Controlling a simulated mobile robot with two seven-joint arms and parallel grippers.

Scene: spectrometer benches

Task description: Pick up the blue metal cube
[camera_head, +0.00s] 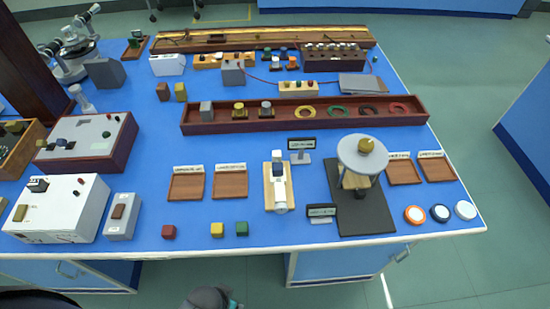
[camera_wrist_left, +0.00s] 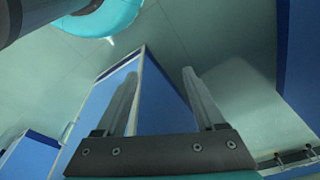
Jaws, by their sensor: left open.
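I cannot make out a blue metal cube for certain in either view. A grey metal-looking block (camera_head: 206,110) stands in the long dark-red tray (camera_head: 300,125). My left gripper (camera_wrist_left: 160,74) is open and empty in its wrist view, with only floor and blue cabinet sides around it, away from the benchtop objects. My right gripper does not show.
Two wooden trays (camera_head: 187,186) with label cards lie left of centre. A round-topped stand (camera_head: 361,157) on a black base and several coloured discs (camera_head: 440,213) are at the right. White and grey instrument boxes (camera_head: 66,208) fill the left. The front strip has free room between cubes and discs.

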